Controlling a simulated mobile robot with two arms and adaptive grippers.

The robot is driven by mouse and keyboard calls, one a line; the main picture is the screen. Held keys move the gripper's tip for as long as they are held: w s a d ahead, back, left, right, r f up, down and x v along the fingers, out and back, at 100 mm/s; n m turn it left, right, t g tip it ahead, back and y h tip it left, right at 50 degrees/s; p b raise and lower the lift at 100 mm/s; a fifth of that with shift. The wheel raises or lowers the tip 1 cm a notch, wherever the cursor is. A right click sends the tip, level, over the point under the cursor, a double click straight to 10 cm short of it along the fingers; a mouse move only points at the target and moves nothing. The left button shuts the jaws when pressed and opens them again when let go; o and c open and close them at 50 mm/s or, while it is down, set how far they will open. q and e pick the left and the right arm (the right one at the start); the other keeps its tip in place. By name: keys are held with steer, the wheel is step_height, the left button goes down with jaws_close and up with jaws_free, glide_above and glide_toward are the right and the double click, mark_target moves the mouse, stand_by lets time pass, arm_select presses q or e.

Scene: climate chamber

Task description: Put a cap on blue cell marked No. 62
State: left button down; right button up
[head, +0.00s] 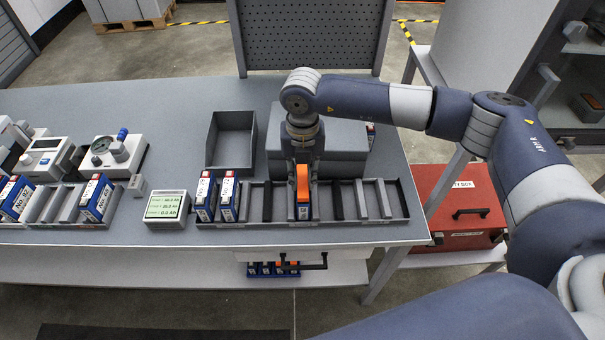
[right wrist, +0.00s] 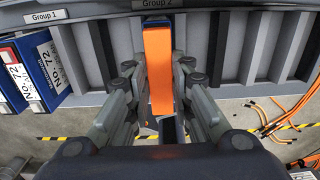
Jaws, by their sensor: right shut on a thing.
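My right gripper (head: 303,165) points down over the middle of the slotted rack (head: 352,236) on the table. It is shut on an orange cap (head: 302,182), which also shows between the fingers in the right wrist view (right wrist: 159,72). The cap sits over a blue cell (head: 304,212) in a rack slot; a little blue also shows at the cap's far end in the right wrist view. I cannot read this cell's number, or tell whether the cap is fully seated. Two blue cells with white labels (head: 205,196) (head: 229,197) stand uncapped further left. My left gripper is not in view.
A grey open bin (head: 231,140) and a larger grey box (head: 342,150) stand behind the rack. A small display (head: 165,206) is left of it. Another rack at far left holds blue cells (head: 97,198). Rack slots on the right are empty.

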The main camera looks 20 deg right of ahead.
steer(key=o, duration=0.8)
steer(key=shift+o, duration=0.2)
steer(key=shift+o, duration=1.2)
steer(key=shift+r+p, duration=2)
steer(key=shift+r, duration=1.8)
